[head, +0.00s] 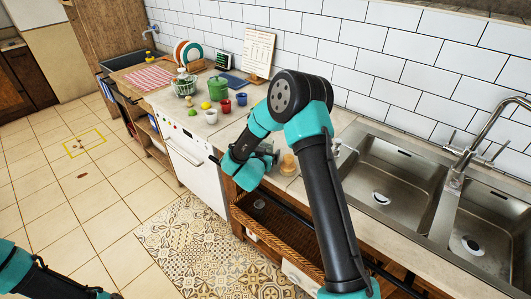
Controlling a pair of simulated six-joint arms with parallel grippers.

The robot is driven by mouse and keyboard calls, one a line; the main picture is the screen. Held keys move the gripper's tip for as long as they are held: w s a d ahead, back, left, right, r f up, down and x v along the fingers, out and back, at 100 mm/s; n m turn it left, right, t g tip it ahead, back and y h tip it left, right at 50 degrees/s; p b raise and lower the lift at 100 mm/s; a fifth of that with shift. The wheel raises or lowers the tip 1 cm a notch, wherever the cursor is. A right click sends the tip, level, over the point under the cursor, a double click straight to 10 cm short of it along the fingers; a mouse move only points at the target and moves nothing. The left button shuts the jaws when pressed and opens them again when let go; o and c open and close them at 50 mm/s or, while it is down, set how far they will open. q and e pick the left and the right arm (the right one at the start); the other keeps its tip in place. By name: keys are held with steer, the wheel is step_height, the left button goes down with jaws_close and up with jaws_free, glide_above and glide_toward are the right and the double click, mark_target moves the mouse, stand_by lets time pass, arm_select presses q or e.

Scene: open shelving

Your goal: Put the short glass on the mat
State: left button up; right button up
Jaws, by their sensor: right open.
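A red-and-white checked mat (145,77) lies flat on the wooden counter at the back left. I cannot make out the short glass for certain. A small pale, glassy shape (337,149) stands by the left edge of the sink, partly behind my right arm. My right gripper (268,151) is over the front of the counter, its fingers small and partly covered by my wrist. It is open, beside a tan round object (288,164), and nothing shows in it. My left arm enters at the bottom left; its gripper is out of the picture.
Between gripper and mat stand a green pot (217,92), a red cup (226,106), a blue cup (241,99), a white cup (211,116), a lemon (205,105) and a wire basket (184,86). Plates (188,54) stand behind. A wicker basket (275,228) is below the counter.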

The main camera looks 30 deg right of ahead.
steer(key=shift+w+d, duration=0.1)
stand_by(0.4)
steer(key=c, duration=1.3)
steer(key=shift+r, duration=0.25)
steer(key=shift+r, duration=1.6)
steer(key=s+a+r, duration=0.1)
steer(key=s+a, duration=0.7)
steer(key=s, duration=0.5)
steer(key=shift+s+a+r, duration=0.15)
steer(key=shift+s+a, duration=0.05)
steer(key=shift+s, duration=0.05)
